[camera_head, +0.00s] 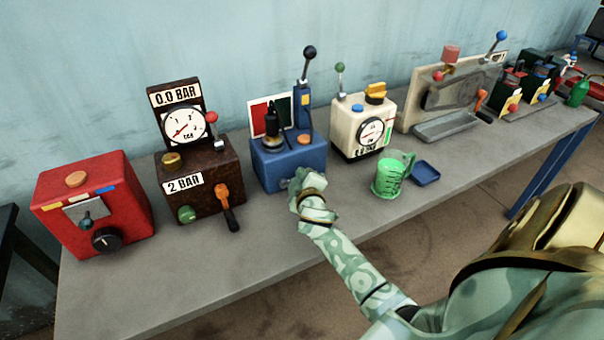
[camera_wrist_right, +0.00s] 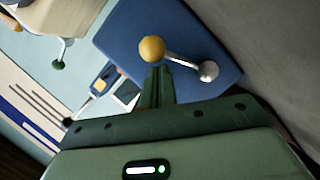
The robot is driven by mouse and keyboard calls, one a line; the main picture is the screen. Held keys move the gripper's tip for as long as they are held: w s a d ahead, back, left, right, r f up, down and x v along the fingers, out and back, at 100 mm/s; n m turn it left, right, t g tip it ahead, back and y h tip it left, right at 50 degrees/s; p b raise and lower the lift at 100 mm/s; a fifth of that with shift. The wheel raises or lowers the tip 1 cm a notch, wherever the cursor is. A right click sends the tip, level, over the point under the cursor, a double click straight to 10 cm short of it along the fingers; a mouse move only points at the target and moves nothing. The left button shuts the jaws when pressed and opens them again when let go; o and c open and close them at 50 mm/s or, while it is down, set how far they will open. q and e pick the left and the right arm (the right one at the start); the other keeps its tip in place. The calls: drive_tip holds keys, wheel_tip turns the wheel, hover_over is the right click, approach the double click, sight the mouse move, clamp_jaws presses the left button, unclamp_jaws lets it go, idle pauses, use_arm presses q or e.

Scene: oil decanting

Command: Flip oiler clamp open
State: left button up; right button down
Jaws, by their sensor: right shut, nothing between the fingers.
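The blue oiler box (camera_head: 288,165) stands on the bench with a black bottle-like part (camera_head: 271,125) and an orange button (camera_head: 304,139) on top. In the right wrist view, the blue face (camera_wrist_right: 195,30) carries a clamp lever: a yellow ball knob (camera_wrist_right: 152,48) on a thin rod that runs to a silver ball (camera_wrist_right: 208,71). My right gripper (camera_head: 297,182) is at the lower front of this box and largely hides the lever in the head view. Its dark fingers (camera_wrist_right: 158,75) are shut and empty, close beside the yellow knob. I cannot tell whether they touch. My left gripper is out of view.
A brown gauge box (camera_head: 195,182) stands left of the blue box, and a cream gauge box (camera_head: 351,112) right of it. A tall black-knobbed lever (camera_head: 306,72) rises behind. A green measuring cup (camera_head: 387,180) and small blue tray (camera_head: 426,173) stand right of my arm.

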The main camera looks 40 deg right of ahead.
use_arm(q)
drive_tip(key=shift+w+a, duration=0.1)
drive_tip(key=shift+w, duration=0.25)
use_arm(e)
drive_tip(key=shift+s+r, duration=0.15)
